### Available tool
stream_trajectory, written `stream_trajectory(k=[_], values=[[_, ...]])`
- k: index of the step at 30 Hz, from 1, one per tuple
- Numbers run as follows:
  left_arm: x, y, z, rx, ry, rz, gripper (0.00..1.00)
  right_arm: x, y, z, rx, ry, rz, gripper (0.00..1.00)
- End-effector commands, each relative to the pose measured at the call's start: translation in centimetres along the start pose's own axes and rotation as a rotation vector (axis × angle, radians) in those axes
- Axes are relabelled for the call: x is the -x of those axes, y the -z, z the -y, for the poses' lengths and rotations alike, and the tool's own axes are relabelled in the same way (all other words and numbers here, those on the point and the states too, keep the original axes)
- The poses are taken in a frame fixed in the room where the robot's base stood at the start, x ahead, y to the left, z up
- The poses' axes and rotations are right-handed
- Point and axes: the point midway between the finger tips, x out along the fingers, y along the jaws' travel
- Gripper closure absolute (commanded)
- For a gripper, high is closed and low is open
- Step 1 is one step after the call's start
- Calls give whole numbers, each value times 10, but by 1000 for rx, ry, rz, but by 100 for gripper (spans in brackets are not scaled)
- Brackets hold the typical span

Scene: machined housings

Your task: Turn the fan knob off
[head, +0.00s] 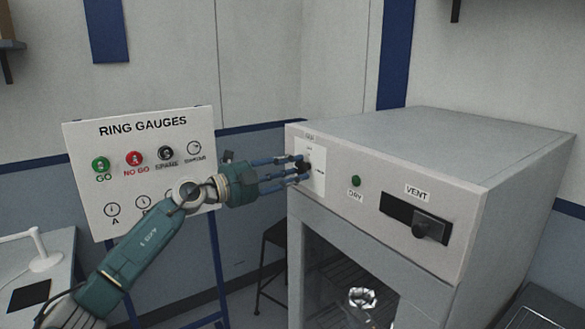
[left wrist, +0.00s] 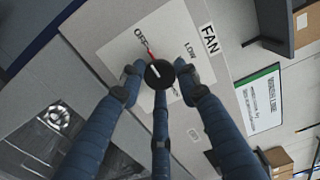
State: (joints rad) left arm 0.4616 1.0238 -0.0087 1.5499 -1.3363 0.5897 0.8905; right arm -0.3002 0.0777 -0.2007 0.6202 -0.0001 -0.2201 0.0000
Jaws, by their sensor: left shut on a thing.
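The fan knob (left wrist: 158,73) is a round black knob with a white line, on a pale plate marked OFF and LOW under a FAN label (left wrist: 210,39). Its white line slants to the upper left in the left wrist view, roughly toward the OFF side. A red mark lies between the knob and OFF. In the head view the knob (head: 304,166) is dark and partly hidden by fingers. My left gripper (head: 298,171) has blue fingers closed around the knob; the fingers also show in the left wrist view (left wrist: 160,85). My right gripper is not in view.
The grey cabinet (head: 450,150) carries a green DRY button (head: 355,181) and a black VENT slider (head: 430,228) right of the knob. A RING GAUGES board (head: 85,165) stands behind my left arm. A stool (head: 272,262) is beside the cabinet.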

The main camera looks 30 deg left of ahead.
Motion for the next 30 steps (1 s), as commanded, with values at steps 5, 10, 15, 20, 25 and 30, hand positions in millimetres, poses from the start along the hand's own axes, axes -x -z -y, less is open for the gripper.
stream_trajectory(k=[5, 10, 15, 20, 25, 30], values=[[-1, 4, -8, 8, -15, -10, 94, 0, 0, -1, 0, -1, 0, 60], [-2, 4, -8, 7, -15, -10, 94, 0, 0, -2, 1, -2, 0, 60], [-1, 3, -6, 5, -11, -7, 50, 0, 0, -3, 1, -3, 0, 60], [-1, 2, -4, 3, -7, -5, 50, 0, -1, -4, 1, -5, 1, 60], [5, 1, -3, 2, -6, -2, 50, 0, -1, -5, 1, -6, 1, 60], [23, 0, -5, 0, -10, -2, 50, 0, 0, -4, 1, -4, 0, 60]])
